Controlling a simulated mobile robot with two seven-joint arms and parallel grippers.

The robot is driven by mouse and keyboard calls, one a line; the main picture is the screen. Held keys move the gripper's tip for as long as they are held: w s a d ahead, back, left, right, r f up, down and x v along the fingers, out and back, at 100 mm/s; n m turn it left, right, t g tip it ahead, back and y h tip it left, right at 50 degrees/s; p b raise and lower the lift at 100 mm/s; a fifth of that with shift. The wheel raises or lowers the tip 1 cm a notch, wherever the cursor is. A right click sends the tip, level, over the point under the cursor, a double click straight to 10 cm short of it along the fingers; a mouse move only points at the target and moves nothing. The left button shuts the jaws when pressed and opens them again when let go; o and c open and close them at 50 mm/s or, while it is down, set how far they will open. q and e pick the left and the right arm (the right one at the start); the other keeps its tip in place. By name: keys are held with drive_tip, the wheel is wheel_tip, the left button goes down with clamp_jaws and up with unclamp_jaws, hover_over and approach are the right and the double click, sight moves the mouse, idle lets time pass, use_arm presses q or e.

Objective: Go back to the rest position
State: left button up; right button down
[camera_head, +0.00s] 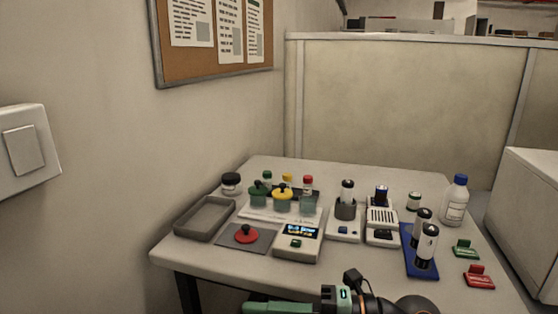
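Part of one of my arms shows at the bottom edge, with dark and orange links on the right. It seems to be my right arm, and its gripper (262,307) points left with a green finger in front of the table's near edge. The lower part is cut off by the frame, so its opening is hidden. I see nothing held in it. My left gripper is not in view. The table (190,257) holds a grey tray (204,218), a red knob on a grey plate (246,234) and a device with a small screen (299,233).
Green and yellow lidded pots (282,200), a blue rack with cylinders (421,255), a blue-capped bottle (455,200) and green and red clips (478,276) stand on the table. A wall is left, a partition (400,105) behind, and a white box (525,220) right.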

drive_tip(key=w+d+f+m+t+h, duration=0.2)
drive_tip(key=d+f+m+t+h, duration=0.45)
drive_tip(key=m, duration=0.55)
drive_tip(key=w+d+f+m+t+h, duration=0.3)
drive_tip(key=d+f+m+t, duration=0.45)
drive_tip(key=m, duration=0.55)
drive_tip(key=s+d+f+m+g+h, duration=0.1)
drive_tip(key=s+f+m+g+h, duration=0.2)
drive_tip(key=s+f, duration=0.65)
drive_tip(key=s+d+f+m+g+h, duration=0.15)
drive_tip(key=s+f+g, duration=0.45)
drive_tip(key=f, duration=0.7)
use_arm(q)
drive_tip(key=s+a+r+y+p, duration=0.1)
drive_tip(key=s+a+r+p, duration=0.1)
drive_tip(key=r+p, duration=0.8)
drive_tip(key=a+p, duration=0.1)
drive_tip(key=p, duration=0.3)
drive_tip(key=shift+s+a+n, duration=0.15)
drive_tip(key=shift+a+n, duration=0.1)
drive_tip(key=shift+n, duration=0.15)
use_arm(e)
wheel_tip(320, 180, up, 11)
drive_tip(key=s+d+m+t+h, duration=0.1)
drive_tip(key=d+t, duration=0.1)
drive_tip(key=shift+s+d+r, duration=0.15)
drive_tip(key=shift+s+d, duration=0.15)
drive_tip(key=shift+d, duration=0.05)
